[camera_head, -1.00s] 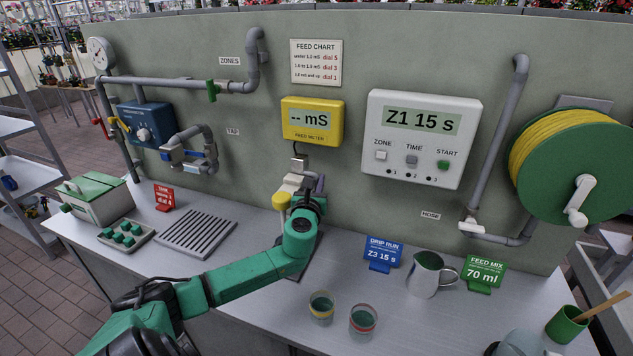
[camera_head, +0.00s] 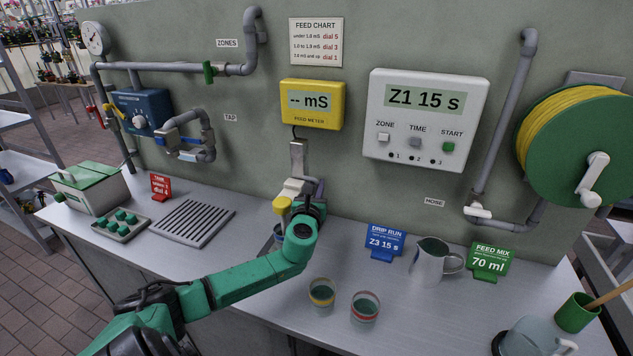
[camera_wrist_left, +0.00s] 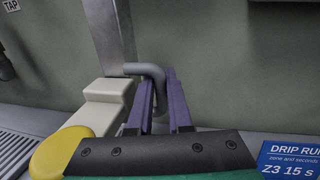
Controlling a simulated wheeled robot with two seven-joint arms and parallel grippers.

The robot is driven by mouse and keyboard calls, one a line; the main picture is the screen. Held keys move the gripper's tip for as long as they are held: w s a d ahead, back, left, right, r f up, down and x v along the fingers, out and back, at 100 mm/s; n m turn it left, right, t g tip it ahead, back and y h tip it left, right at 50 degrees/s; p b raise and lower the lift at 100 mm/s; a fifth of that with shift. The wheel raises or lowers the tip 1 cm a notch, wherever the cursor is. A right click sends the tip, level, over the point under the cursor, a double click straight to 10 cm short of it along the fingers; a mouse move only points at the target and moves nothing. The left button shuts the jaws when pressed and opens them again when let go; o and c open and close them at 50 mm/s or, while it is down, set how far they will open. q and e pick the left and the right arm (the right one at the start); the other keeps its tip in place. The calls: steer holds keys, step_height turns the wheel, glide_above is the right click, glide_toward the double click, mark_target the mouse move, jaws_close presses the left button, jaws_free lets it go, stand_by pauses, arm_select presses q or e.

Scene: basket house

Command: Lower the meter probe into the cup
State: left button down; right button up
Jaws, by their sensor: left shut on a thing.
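A cream slider with a yellow cap (camera_head: 282,205), apparently the meter probe, sits on a metal rail (camera_head: 298,158) below the yellow feed meter (camera_head: 312,104). My left gripper (camera_head: 318,188) is shut on the slider's grey bent handle. In the left wrist view its purple fingers (camera_wrist_left: 162,105) stand either side of the handle (camera_wrist_left: 152,72). A glass-like rim, perhaps a cup (camera_head: 277,236), shows under the yellow cap, mostly behind my arm; the probe's lower end is hidden. Two cups, yellow-banded (camera_head: 321,293) and red-banded (camera_head: 365,307), stand to the right. My right gripper is out of view.
A steel jug (camera_head: 430,263), the blue card (camera_head: 385,243) and the green card (camera_head: 489,261) stand on the bench to the right. A slotted drain plate (camera_head: 192,222) and a green-knobbed tray (camera_head: 121,224) lie left. The wall is close behind.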

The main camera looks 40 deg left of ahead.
arm_select(q)
steer(key=shift+f, duration=0.55)
steer(key=shift+r, duration=0.2)
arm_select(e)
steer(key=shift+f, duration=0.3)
arm_select(q)
steer(key=c, duration=0.8)
jaws_free()
steer(key=shift+c, duration=0.2)
steer(key=shift+s, duration=0.1)
steer(key=b+v, duration=0.1)
steer(key=v, duration=1.3)
steer(key=shift+s+d, duration=0.2)
steer(key=shift+d, duration=0.05)
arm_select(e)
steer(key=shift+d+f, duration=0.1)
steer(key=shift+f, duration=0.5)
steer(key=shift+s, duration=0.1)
